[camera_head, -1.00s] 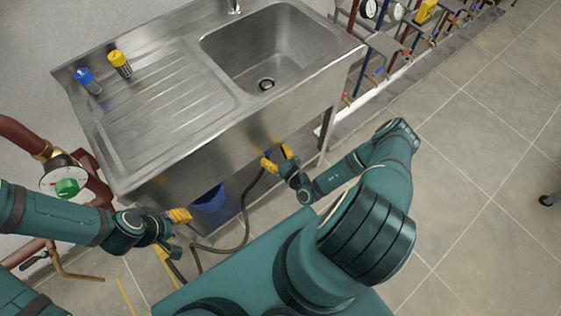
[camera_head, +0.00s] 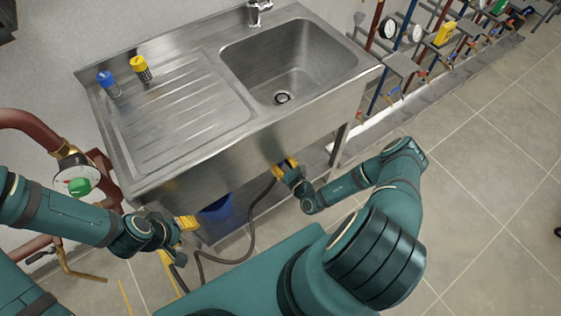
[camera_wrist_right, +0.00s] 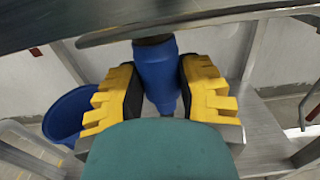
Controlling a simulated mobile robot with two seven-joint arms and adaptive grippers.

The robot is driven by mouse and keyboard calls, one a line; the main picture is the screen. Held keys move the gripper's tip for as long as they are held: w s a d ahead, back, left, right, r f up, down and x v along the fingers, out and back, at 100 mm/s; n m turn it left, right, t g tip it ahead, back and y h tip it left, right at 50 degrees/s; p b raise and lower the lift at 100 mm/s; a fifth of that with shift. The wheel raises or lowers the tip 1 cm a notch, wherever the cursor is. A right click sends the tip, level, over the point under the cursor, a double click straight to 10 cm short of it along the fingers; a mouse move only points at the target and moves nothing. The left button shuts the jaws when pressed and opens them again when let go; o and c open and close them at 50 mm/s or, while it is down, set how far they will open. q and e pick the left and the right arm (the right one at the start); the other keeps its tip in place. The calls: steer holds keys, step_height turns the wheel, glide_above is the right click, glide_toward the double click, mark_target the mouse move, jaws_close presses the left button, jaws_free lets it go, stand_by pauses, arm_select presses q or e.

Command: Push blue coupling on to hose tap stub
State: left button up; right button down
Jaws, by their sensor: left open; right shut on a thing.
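In the right wrist view, the blue coupling (camera_wrist_right: 160,77) stands roughly upright between the yellow-padded fingers of my right gripper (camera_wrist_right: 157,92), which is shut on it. A dark part at its top meets the underside of a metal edge; I cannot tell whether this is the tap stub. In the head view, my right gripper (camera_head: 285,167) is at the sink's front, and its fingers mostly hide the coupling. A dark hose (camera_head: 250,215) runs down from there. My left gripper (camera_head: 183,240) is open and apart from the hose, left of the bucket.
The steel sink (camera_head: 240,118) overhangs my right gripper. A blue bucket (camera_head: 217,215) stands beneath it and also shows in the wrist view (camera_wrist_right: 65,115). Floor at right is free.

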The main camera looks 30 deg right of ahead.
steer(key=shift+f, duration=0.1)
stand_by(0.7)
steer(key=shift+w+f+b, duration=0.1)
steer(key=shift+f+b, duration=0.2)
steer(key=shift+f, duration=0.2)
stand_by(0.4)
steer(key=shift+f+b, duration=0.45)
steer(key=shift+f, duration=2.05)
steer(key=shift+f, duration=0.95)
